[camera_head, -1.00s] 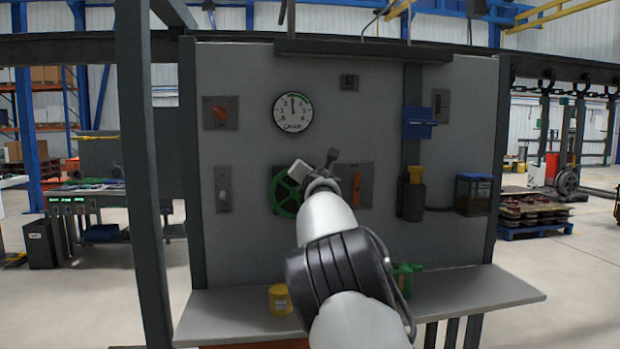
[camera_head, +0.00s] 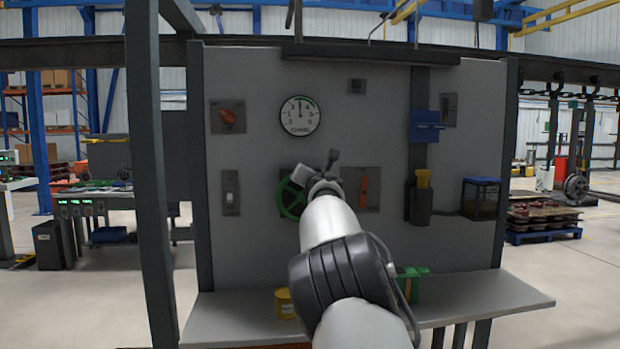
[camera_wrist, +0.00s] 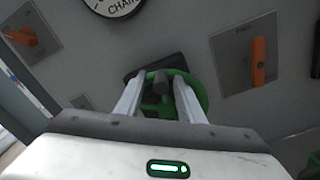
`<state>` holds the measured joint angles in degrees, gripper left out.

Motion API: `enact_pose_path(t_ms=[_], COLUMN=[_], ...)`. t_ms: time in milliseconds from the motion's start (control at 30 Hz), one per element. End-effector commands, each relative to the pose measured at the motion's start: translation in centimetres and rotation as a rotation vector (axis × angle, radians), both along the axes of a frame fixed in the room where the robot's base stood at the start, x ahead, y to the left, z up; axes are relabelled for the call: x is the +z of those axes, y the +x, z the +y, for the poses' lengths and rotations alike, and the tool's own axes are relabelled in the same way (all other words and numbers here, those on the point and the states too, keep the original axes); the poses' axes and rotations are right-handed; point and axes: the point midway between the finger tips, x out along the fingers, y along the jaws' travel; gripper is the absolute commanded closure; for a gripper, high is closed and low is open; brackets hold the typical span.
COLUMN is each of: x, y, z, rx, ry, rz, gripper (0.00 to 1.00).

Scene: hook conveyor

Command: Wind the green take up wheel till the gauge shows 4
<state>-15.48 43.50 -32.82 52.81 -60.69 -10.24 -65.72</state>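The green take-up wheel (camera_head: 290,200) is on the grey panel, partly hidden behind my arm in the head view. The round white gauge (camera_head: 300,116) is above the wheel. Its needle points about straight up, with a green arc at upper right; the numbers are too small to read surely.
An orange lever plate (camera_head: 363,190) is right of the wheel, a switch plate (camera_head: 230,192) left, and an orange rotary switch (camera_head: 227,116) upper left. A shelf (camera_head: 480,298) below holds a yellow tin (camera_head: 285,304) and a green item (camera_head: 411,285). A dark post (camera_head: 148,170) stands at left.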

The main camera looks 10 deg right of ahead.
Motion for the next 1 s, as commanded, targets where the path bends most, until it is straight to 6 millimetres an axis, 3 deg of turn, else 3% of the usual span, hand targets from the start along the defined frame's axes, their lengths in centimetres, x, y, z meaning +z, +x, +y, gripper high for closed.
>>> enact_pose_path(t_ms=[233, 367, 1000], x=[-0.1, -0.3, 0.0], y=[-0.1, -1.2, -14.7], z=[0.0, 0.1, 0.2], rx=[-0.001, 0.001, 0.004], ry=[0.000, 0.001, 0.007], rz=[0.001, -0.001, 0.001], gripper=[0.65, 0.65, 0.65])
